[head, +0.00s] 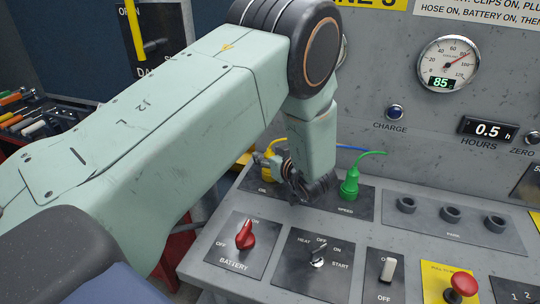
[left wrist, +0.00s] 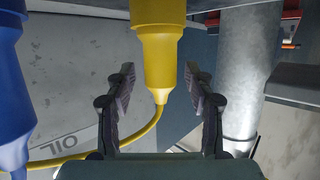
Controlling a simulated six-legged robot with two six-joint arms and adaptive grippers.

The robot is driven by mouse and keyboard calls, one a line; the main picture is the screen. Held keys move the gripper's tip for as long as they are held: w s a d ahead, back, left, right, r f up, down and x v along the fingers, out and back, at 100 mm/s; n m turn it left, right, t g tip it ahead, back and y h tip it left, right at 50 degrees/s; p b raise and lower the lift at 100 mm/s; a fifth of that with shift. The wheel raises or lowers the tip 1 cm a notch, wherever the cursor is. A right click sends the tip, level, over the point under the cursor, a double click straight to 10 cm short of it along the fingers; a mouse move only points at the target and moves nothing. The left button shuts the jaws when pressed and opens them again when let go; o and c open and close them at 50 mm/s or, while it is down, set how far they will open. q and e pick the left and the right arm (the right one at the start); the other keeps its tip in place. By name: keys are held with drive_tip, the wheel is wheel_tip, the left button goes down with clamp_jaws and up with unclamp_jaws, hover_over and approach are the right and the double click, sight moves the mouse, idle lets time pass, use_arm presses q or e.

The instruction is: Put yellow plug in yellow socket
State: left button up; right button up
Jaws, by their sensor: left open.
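The yellow plug (left wrist: 164,45) stands between the two spread fingers of my left gripper (left wrist: 160,90) in the left wrist view. Gaps show on both sides, so the fingers do not touch it. A thin yellow cable leaves its narrow end. In the head view the yellow plug (head: 268,158) shows partly behind my left gripper (head: 284,172), low over the sloped panel. The gripper is open. The plug's far end is cut off, and I cannot make out the yellow socket. My right gripper is not in view.
A blue plug (left wrist: 12,90) is close beside the yellow one. A green plug (head: 349,185) stands upright by the SPEED label. A red battery switch (head: 245,236) and a red stop button (head: 463,285) rise from the nearer panel.

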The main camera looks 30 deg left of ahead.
use_arm(q)
drive_tip(key=v, duration=0.6)
drive_tip(key=shift+d, duration=0.15)
drive_tip(key=shift+s+d+r, duration=0.25)
drive_tip(key=shift+s+d, duration=0.1)
drive_tip(key=shift+d, duration=0.1)
